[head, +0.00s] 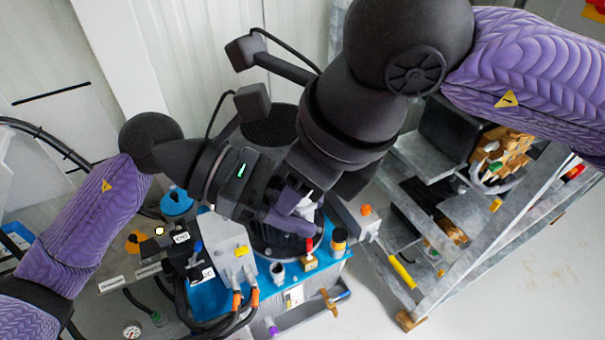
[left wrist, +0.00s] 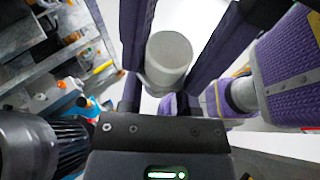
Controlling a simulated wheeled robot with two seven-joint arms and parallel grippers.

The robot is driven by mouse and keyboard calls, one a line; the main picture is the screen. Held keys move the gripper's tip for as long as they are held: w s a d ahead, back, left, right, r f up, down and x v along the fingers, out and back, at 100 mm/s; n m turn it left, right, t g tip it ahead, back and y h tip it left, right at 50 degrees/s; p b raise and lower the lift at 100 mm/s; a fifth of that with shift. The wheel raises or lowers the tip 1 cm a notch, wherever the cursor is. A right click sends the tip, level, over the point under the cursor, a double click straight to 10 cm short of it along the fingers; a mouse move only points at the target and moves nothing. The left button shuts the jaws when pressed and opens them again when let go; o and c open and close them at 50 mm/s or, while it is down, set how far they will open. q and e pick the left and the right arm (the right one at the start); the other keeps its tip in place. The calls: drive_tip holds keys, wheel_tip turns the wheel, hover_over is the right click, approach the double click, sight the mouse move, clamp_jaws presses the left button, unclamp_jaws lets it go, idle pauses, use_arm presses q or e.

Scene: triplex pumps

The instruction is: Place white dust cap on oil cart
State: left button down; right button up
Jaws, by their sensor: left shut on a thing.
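The white dust cap (left wrist: 169,54) is a plain, pale cylinder between the two purple fingers of my left gripper (left wrist: 170,60) in the left wrist view. The fingers are shut on it. In the head view a small white part of the cap (head: 306,205) shows beside the left gripper (head: 295,215), above a blue-topped unit (head: 335,265) with fittings, which looks like the oil cart. The cap appears held clear of this surface. My right gripper (head: 335,170) is in the middle, above and overlapping the left one; its fingertips are hidden.
A grey metal frame (head: 460,250) with a brass-coloured pump (head: 500,152) stands at right. Open pale floor (head: 530,270) lies at lower right. My two arms are very close together.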

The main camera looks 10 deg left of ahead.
clamp_jaws()
use_arm(q)
drive_tip(key=shift+c, duration=1.2)
unclamp_jaws()
drive_tip(key=shift+a, duration=0.1)
